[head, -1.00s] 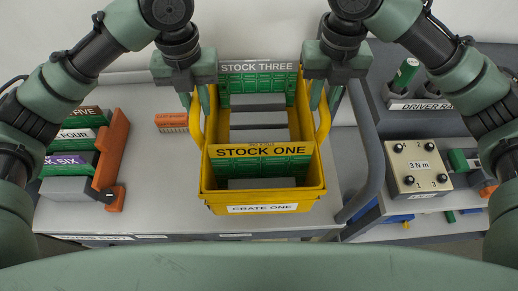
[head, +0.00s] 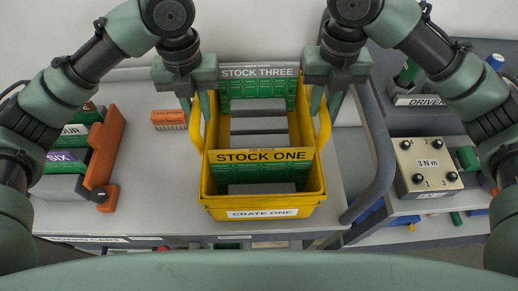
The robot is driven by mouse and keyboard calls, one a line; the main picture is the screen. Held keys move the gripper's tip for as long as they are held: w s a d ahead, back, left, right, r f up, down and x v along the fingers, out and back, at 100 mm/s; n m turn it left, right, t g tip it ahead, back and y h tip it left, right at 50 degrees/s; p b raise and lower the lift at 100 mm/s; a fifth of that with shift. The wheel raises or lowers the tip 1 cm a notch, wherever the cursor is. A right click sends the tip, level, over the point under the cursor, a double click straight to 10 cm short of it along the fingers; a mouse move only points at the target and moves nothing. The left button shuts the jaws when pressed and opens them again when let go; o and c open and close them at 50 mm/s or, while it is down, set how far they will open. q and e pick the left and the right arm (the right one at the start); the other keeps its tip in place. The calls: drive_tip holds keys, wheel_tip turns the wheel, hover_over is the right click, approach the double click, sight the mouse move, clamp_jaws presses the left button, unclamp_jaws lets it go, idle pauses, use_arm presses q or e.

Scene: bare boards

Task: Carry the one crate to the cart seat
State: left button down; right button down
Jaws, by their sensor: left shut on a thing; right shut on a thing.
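The yellow crate (head: 262,204), labelled CRATE ONE, is in the middle of the head view, over the grey cart top (head: 160,190). I cannot tell whether it touches the surface. It holds a green board marked STOCK ONE (head: 260,172) at the front and one marked STOCK THREE (head: 258,90) at the back, with grey slots between. My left gripper (head: 197,112) is shut on the crate's left handle. My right gripper (head: 323,108) is shut on its right handle. No separate seat for the crate is clearly visible; the crate hides the surface beneath it.
An orange-ended rack (head: 106,150) with labelled boards stands at the left. A small orange block (head: 169,119) lies behind the crate's left side. A grey rail (head: 378,160) runs close at the right. Beyond it are a 3 Nm box (head: 428,162) and a driver rack (head: 425,99).

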use_arm(q)
drive_tip(key=shift+a+f+b, duration=0.15)
drive_tip(key=shift+f+b, duration=0.35)
drive_tip(key=shift+f, duration=0.2)
use_arm(e)
drive_tip(key=shift+d+f, duration=0.2)
drive_tip(key=shift+f, duration=0.5)
use_arm(q)
drive_tip(key=c, duration=1.3)
unclamp_jaws()
drive_tip(key=shift+r, duration=0.1)
use_arm(e)
drive_tip(key=c, duration=1.3)
unclamp_jaws()
use_arm(q)
drive_tip(key=shift+s, duration=0.1)
use_arm(e)
drive_tip(key=shift+s+a+r, duration=0.1)
use_arm(q)
drive_tip(key=shift+r, duration=0.2)
wheel_tip(320, 180, up, 10)
drive_tip(key=shift+r, duration=0.75)
use_arm(e)
wheel_tip(320, 180, up, 12)
